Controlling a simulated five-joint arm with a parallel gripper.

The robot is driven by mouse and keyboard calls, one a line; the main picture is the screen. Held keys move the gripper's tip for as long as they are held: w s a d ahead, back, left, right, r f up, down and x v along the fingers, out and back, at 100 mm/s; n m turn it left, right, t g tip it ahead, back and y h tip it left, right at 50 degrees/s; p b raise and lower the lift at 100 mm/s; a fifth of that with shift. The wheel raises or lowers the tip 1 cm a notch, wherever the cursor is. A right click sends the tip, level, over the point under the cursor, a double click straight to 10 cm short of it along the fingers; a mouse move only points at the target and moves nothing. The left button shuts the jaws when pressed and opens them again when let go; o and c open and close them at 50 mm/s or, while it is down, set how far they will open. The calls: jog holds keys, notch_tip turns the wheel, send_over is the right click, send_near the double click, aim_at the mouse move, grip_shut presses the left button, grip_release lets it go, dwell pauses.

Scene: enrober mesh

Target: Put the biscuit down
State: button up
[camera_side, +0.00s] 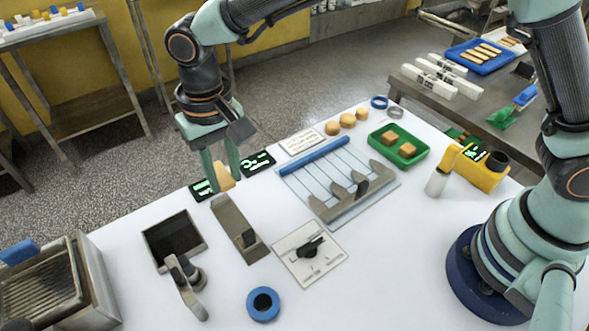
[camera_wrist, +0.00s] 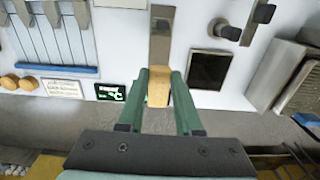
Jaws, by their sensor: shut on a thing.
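The biscuit (camera_side: 224,179) is a tan block. My gripper (camera_side: 221,166) is shut on it near the back left edge of the white table. In the wrist view the biscuit (camera_wrist: 158,90) shows between the two green fingers of my gripper (camera_wrist: 160,76), in front of the end of a metal strip (camera_wrist: 161,45). The side view shows this strip (camera_side: 229,217) just in front of the biscuit. I cannot tell whether the biscuit touches the strip or the table. The wire mesh frame (camera_side: 365,200) with a blue bar lies to the right.
A green tray (camera_side: 421,155) holds two tan blocks. Three round biscuits (camera_side: 347,121) lie behind the mesh frame. A dark square pan (camera_side: 174,240), a lever, a knob plate (camera_side: 325,267) and a blue ring (camera_side: 263,290) occupy the front left. Small displays (camera_side: 258,162) flank my gripper.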

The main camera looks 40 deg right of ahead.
aim_at(237, 227)
notch_tip(237, 227, down, 12)
jog(key=shift+f, duration=0.1)
dwell(0.4)
jog(key=o, duration=1)
jog(key=shift+f, duration=0.1)
